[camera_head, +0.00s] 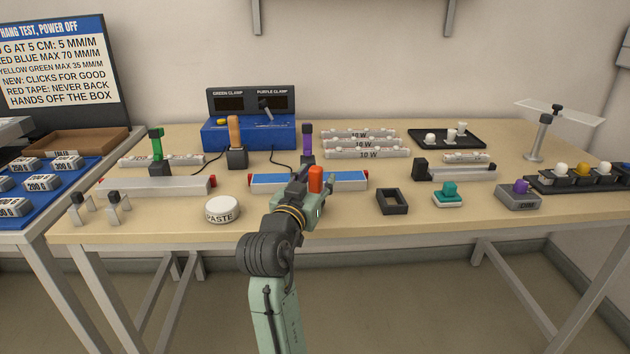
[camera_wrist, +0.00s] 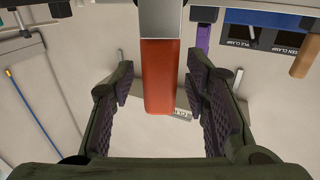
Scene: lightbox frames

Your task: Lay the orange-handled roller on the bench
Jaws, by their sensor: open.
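The roller's red-orange handle (camera_head: 315,180) stands upright at the near middle of the bench (camera_head: 165,217), beside a long blue-topped bar (camera_head: 268,179). My gripper hides its lower part in the head view. In the wrist view the handle (camera_wrist: 160,78) is between my fingers, with a grey metal part (camera_wrist: 165,18) at its end. My gripper (camera_head: 312,201) is open around the handle; the wrist view of my gripper (camera_wrist: 160,85) shows gaps on both sides. What the roller's base rests on cannot be told.
A purple-handled tool (camera_head: 307,142) stands just behind, and a wooden-handled one (camera_head: 234,132) behind left. A paste tub (camera_head: 222,211) is left of my gripper; a black open box (camera_head: 392,201) is to its right. Bare bench lies between the box and the teal-topped piece (camera_head: 448,194).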

